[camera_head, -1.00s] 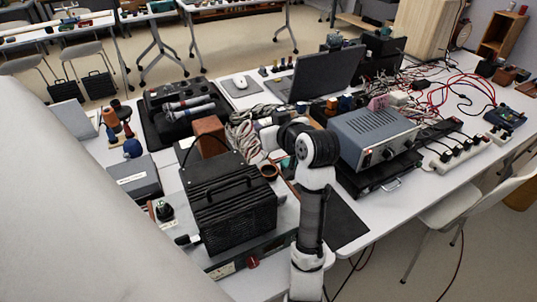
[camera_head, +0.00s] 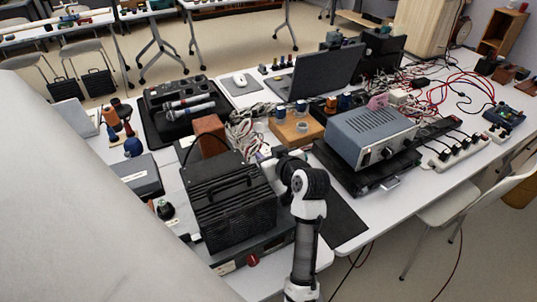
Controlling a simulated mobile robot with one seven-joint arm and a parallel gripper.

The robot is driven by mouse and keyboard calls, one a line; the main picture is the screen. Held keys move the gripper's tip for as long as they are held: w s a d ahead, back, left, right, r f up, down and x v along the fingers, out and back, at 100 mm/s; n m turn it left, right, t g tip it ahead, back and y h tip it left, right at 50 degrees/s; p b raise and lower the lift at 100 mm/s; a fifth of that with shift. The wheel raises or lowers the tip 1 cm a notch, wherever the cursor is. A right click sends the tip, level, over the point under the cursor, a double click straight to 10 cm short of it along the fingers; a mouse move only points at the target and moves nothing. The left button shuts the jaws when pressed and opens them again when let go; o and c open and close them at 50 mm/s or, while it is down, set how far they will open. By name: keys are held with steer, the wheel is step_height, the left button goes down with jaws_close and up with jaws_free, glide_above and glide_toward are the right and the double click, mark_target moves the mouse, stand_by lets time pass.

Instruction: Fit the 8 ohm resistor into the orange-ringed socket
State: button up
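A wooden block (camera_head: 297,131) with round fittings on top, one of them blue (camera_head: 281,112), sits behind my arm; at this size I cannot tell which socket is orange-ringed. Orange-brown and blue upright pieces (camera_head: 331,105) (camera_head: 345,102) stand just behind it. I cannot tell which piece is the 8 ohm resistor. My arm rises from the bottom and bends left at the wrist. The white end of my gripper (camera_head: 270,174) is beside the right edge of the black ribbed box, in front of the block. Its fingertips are hidden, and so is anything between them.
The black ribbed box (camera_head: 232,205) stands left of my arm. A grey-blue instrument (camera_head: 371,138) on a black unit stands to the right. Tangled wires (camera_head: 247,135), a brown box (camera_head: 208,136) and a laptop (camera_head: 318,72) crowd behind. A bare dark mat (camera_head: 342,222) lies right of my arm.

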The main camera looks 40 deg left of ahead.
steer(key=o, duration=0.4)
steer(key=b+v, duration=0.2)
steer(key=v, duration=1)
steer(key=shift+s+r, duration=0.1)
